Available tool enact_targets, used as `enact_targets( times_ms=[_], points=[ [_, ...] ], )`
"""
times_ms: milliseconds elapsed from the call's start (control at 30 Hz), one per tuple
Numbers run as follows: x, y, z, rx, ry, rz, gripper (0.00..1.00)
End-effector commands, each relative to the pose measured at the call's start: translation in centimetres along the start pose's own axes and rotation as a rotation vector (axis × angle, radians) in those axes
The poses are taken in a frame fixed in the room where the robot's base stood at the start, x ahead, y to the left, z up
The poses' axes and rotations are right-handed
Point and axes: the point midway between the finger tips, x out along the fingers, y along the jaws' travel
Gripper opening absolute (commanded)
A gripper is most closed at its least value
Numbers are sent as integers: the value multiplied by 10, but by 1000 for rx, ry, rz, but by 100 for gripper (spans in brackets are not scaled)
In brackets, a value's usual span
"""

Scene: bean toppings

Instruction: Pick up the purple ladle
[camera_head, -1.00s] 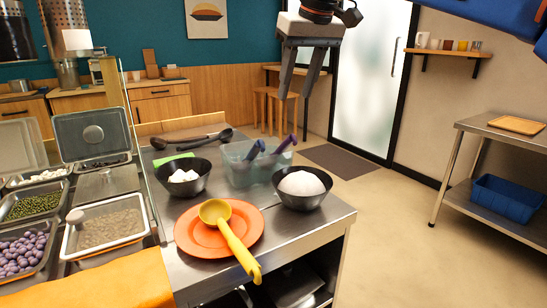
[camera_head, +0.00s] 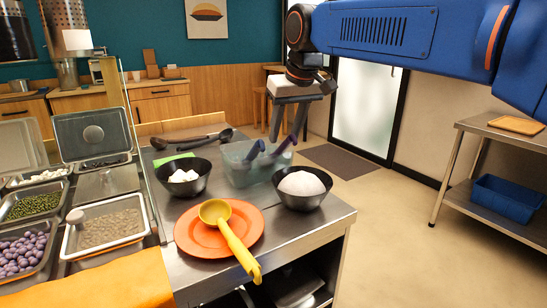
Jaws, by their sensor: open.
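A translucent pale green bin (camera_head: 240,172) stands on the steel counter and holds two utensils. One has a dark blue-violet handle (camera_head: 256,149) leaning up on the left. The other, the purple ladle (camera_head: 281,150), has its handle sticking up over the right side; its bowl is hard to make out through the bin wall. My gripper (camera_head: 285,138) is open, pointing down just above the bin. Its fingertips are close to the purple handle, one appearing on each side of it. I cannot tell whether they touch it.
A black bowl with white chunks (camera_head: 183,191) is left of the bin, and a bowl with a white mound (camera_head: 301,202) is in front right. A yellow ladle (camera_head: 231,238) lies on an orange plate (camera_head: 190,236). Dark ladles (camera_head: 200,141) lie behind.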

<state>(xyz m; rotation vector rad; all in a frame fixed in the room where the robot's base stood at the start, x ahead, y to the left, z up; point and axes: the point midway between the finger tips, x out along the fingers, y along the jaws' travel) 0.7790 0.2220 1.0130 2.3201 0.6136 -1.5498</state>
Motion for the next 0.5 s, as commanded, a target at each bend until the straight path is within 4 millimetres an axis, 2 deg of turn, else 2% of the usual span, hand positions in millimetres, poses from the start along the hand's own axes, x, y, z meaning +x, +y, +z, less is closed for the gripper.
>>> enact_targets(
  times_ms=[200, 300, 500],
  points=[
    [31, 2, 4, 0, -3, 0, 41],
    [40, 2, 4, 0, -1, 0, 41],
    [45, 2, 4, 0, 0, 0, 41]
  ],
)
